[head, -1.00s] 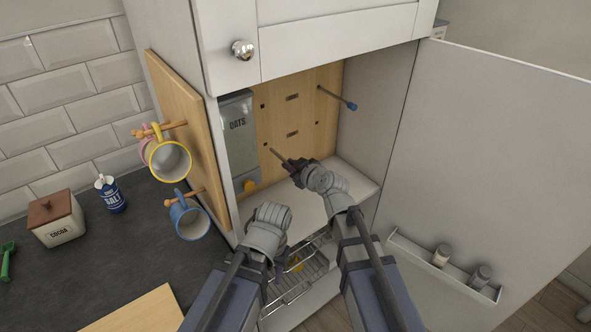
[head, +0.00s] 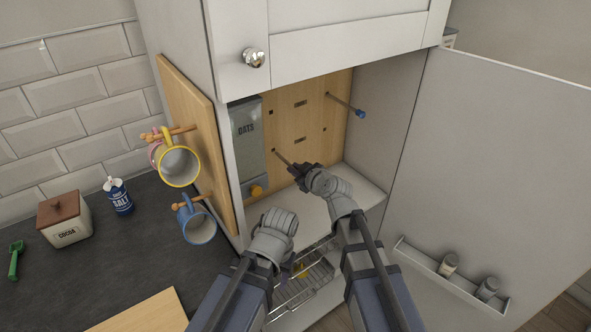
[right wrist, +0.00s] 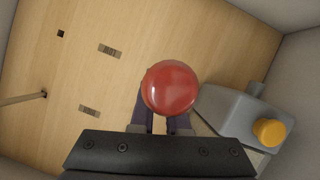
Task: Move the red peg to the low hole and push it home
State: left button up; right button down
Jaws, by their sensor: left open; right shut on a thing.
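My right gripper (head: 298,170) is shut on the red peg. In the right wrist view the peg's round red head (right wrist: 170,88) stands just beyond the fingers (right wrist: 158,122). In the head view the peg's thin shaft (head: 284,159) points up-left at the low hole (head: 273,150) in the wooden back panel. Its tip appears at or very near that hole; I cannot tell whether it has entered. In the wrist view the head hides the tip. My left gripper (head: 281,218) is open and empty in front of the cabinet, its fingers mostly hidden.
A blue-headed peg (head: 361,113) sticks out of the panel's upper right. The oats dispenser (head: 247,140) stands close left of the low hole, its orange knob (right wrist: 268,132) near the red head. Mugs (head: 199,226) hang left; the open door (head: 490,170) bounds the right.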

aim_at(284, 159)
jog(key=shift+w+a, duration=0.85)
jog(key=shift+w, duration=0.3)
jog(key=shift+w+a, duration=0.8)
jog(key=shift+w, duration=0.35)
dwell(0.9)
jog(key=c, duration=0.8)
grip_release()
jog(key=shift+s, duration=0.1)
jog(key=p+v, duration=0.3)
jog(key=v, duration=0.4)
jog(key=shift+s+d+r, duration=0.15)
jog(key=shift+s, duration=0.15)
